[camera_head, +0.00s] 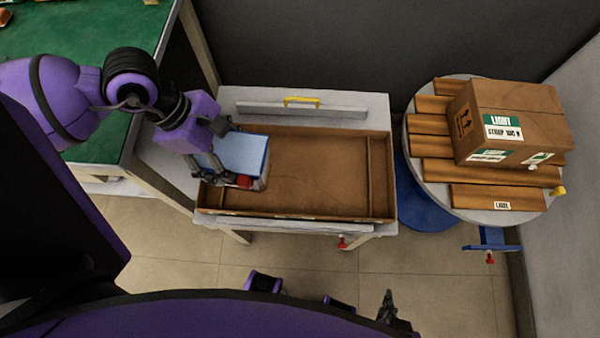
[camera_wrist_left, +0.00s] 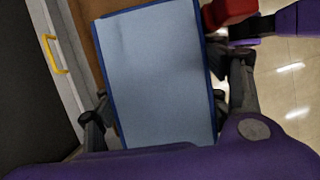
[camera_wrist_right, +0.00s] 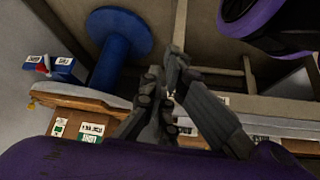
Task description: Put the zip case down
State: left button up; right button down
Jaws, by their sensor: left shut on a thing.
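The zip case (camera_head: 241,155) looks like a flat light-blue slab with a darker blue edge. My left gripper (camera_head: 218,153) is shut on it, over the left end of the brown wooden tray (camera_head: 320,170). In the left wrist view the case (camera_wrist_left: 155,75) fills the space between the fingers (camera_wrist_left: 168,100). I cannot tell whether its underside touches the tray floor. My right gripper (camera_head: 390,308) is low at the bottom of the head view, away from the tray. In the right wrist view its fingers (camera_wrist_right: 168,88) are together with nothing visible between them.
A small red thing (camera_head: 244,181) is beside the case at the tray's left end. The tray's middle is bare. A round table (camera_head: 418,150) at the right bears wooden slats and a cardboard box (camera_head: 515,115). A green-topped table (camera_head: 85,35) stands at the left.

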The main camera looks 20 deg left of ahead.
pick_arm(q)
jog(key=shift+w+d+n+b, duration=0.1)
jog(key=shift+d+n+b, duration=0.05)
jog(key=shift+n+b, duration=0.3)
jog(key=shift+w+d+t, duration=0.2)
jog(key=shift+t, duration=0.1)
jog(key=shift+w+d+f+b, duration=0.15)
jog(key=shift+w+d+f, duration=1.45)
jog(key=shift+f, duration=0.5)
jog(key=shift+w+d+f+b, duration=0.15)
jog(key=shift+w+d+f, duration=1.4)
jog(key=shift+f, duration=0.6)
jog(key=shift+w+d+f+b, duration=0.15)
jog(key=shift+w+d+f, duration=1.25)
jog(key=shift+d+f, duration=0.55)
jog(key=shift+a+f, duration=0.2)
jog(key=shift+f, duration=0.05)
jog(key=o, duration=1.2)
jog(key=shift+o, duration=0.2)
